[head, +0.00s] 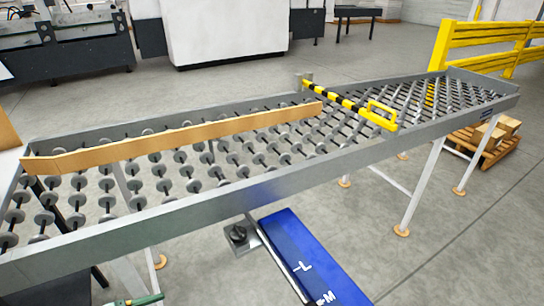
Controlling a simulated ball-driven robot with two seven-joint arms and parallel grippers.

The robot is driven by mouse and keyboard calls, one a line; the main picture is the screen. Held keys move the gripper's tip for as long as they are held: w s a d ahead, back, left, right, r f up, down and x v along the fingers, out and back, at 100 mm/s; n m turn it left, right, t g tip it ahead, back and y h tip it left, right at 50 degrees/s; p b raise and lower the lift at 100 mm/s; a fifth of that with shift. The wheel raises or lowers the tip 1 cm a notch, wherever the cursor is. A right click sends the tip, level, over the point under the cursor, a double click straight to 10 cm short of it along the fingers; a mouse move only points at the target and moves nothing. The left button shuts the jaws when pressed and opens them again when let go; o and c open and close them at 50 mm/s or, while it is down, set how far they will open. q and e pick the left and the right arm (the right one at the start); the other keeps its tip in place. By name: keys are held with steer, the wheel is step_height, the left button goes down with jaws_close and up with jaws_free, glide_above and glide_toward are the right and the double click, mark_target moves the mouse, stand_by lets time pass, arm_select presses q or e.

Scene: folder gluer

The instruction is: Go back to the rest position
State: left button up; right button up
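No gripper of mine shows in the head view, so I cannot see whether either one is open or shut. A long roller conveyor (215,199) with grey metal sides runs from the lower left to the upper right. A long, narrow brown cardboard piece (180,137) lies along the rollers on its left and middle part. A yellow and black striped bar (345,103) with a yellow handle crosses the conveyor right of the cardboard.
A blue panel (305,258) marked with letters sits in front of the conveyor. A yellow guard rail (490,45) stands at the back right. Boxes (500,128) lie on a wooden pallet (480,145) at the right. White and dark machines (228,30) stand behind. Open floor (460,250) shows at the lower right.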

arm_select(q)
steer(key=w+a+f+n+y, duration=0.1)
steer(key=w+a+f+y, duration=0.2)
steer(key=a+f+y, duration=0.8)
steer(key=s+f+n+g+y+p, duration=0.2)
steer(key=s+f+n+g, duration=0.2)
steer(key=s+f, duration=1.2)
steer(key=s+d+f+n+g, duration=0.1)
steer(key=s+d, duration=0.3)
steer(key=s, duration=0.5)
steer(key=s+d+f+n+g, duration=0.1)
steer(key=s+d+f+g, duration=0.1)
steer(key=s+d, duration=0.3)
steer(key=s+d+f+n+g, duration=0.1)
steer(key=s+d, duration=0.4)
steer(key=s, duration=0.8)
steer(key=shift+s+d+f+n+g+h+p, duration=0.15)
steer(key=shift+f+n+g+h+p, duration=0.1)
steer(key=shift+n+g+h+p, duration=0.25)
arm_select(e)
step_height(320, 180, up, 3)
steer(key=shift+s+f, duration=0.1)
steer(key=shift+f, duration=0.05)
arm_select(q)
steer(key=shift+c, duration=0.3)
arm_select(e)
steer(key=shift+c, duration=0.3)
